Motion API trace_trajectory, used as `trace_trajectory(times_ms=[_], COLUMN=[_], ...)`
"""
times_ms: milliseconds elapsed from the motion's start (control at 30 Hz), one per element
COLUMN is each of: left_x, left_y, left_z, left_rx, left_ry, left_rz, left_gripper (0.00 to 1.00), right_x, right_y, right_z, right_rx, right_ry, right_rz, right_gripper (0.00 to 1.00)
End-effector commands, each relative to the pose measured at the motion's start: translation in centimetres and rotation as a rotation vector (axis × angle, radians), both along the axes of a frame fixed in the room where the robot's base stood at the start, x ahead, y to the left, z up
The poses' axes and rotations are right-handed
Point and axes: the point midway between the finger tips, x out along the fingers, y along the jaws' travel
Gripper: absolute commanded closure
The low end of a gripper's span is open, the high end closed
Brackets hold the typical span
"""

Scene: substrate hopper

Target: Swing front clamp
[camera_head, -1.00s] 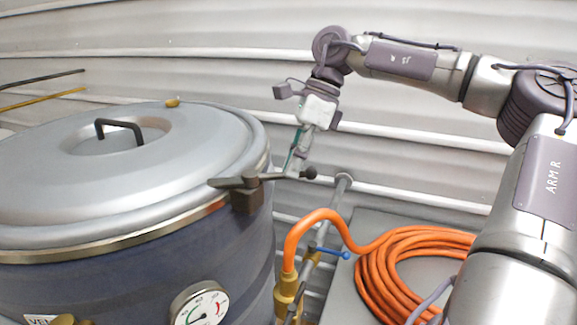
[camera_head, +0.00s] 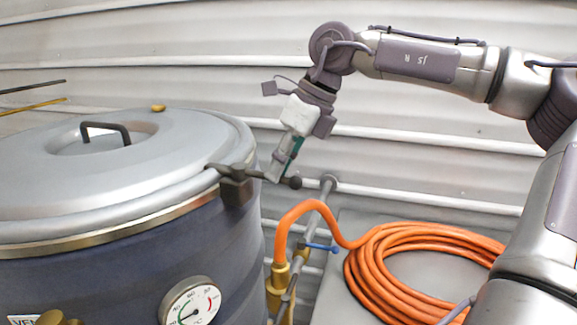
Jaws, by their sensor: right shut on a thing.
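The front clamp (camera_head: 236,189) is a dark bracket on the vessel's rim, with a lever across its top. The lever's short end lies over the edge of the grey lid (camera_head: 180,165). Its handle reaches out to the right and ends in a dark ball knob (camera_head: 295,183). My right gripper (camera_head: 274,175) comes down from above and is shut on the clamp handle, just left of the knob. The fingers hide part of the handle. My left gripper is not in view.
The blue-grey vessel (camera_head: 120,265) carries a dial gauge (camera_head: 190,304) and a black lid handle (camera_head: 105,128). An orange hose (camera_head: 390,250) lies coiled at the right, joined to a brass fitting (camera_head: 279,278). A blue-handled valve (camera_head: 320,247) sits below the knob.

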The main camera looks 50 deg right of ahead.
Motion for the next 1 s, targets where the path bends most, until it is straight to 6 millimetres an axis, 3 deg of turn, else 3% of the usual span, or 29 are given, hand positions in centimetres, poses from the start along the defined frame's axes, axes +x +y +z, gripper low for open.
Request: trace_trajectory(times_ms=[467,500,633,1000], left_x=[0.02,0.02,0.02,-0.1], left_y=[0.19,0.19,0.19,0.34], left_z=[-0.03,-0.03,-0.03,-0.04], left_rx=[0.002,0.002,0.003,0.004], left_ry=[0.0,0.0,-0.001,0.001], left_rz=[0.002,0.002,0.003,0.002], left_gripper=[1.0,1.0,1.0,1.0], right_x=[0.12,0.12,0.11,0.03], right_y=[0.3,0.3,0.28,0.13], right_z=[-0.03,-0.03,-0.02,0.41], right_rx=[0.003,0.003,0.002,0.001], right_ry=[0.001,0.001,0.001,-0.001], right_rz=[-0.01,-0.01,-0.01,-0.011], right_gripper=[1.0,0.83,0.61,0.61])
